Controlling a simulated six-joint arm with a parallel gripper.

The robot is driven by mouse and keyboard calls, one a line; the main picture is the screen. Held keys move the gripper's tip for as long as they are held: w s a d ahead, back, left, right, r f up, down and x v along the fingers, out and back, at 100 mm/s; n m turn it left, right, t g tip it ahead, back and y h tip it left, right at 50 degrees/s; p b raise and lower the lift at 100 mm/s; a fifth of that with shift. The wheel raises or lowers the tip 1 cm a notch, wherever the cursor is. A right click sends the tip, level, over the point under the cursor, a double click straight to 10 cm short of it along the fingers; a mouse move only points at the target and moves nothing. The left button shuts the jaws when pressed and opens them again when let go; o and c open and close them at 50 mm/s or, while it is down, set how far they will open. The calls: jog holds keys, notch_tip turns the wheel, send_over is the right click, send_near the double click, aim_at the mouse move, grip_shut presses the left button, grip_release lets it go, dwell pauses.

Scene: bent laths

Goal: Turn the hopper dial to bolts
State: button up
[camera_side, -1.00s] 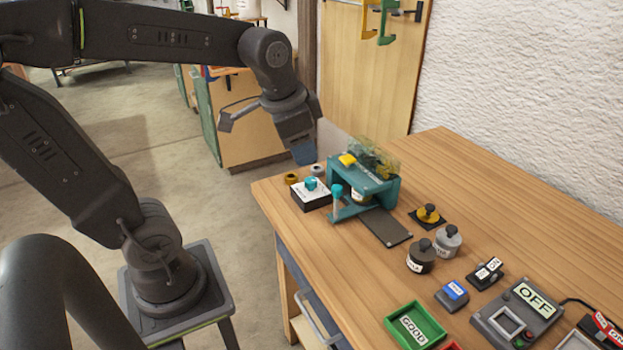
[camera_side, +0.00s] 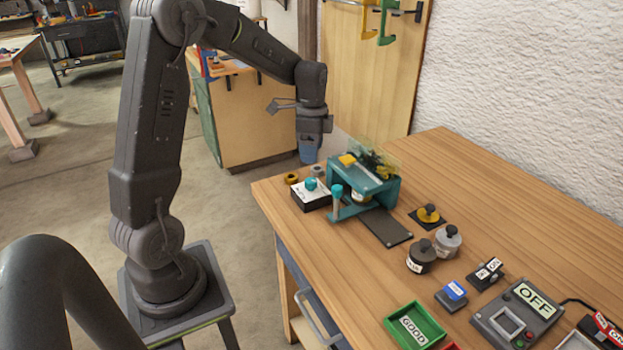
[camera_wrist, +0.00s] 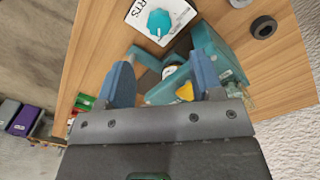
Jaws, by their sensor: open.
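The dial is a teal knob (camera_side: 311,184) on a small black box with a white top (camera_side: 312,197), near the table's back left corner. The wrist view shows the teal knob (camera_wrist: 159,21) on its white lettered plate (camera_wrist: 181,10); a white mark shows on the knob, and only part of the lettering is readable. My gripper (camera_side: 308,156) hangs pointing down above and behind the box, touching nothing. In the wrist view its blue fingers (camera_wrist: 160,78) are apart and empty, with the knob beyond them.
Dark pots (camera_side: 421,257), switches and a green tray (camera_side: 414,328) are nearer the front.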

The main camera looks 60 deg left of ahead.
aim_at(312, 180)
notch_tip(312, 180, down, 9)
jog(key=shift+s+d, duration=0.1)
jog(key=shift+d, duration=0.05)
jog(key=shift+c, duration=0.2)
jog(key=c, duration=0.9)
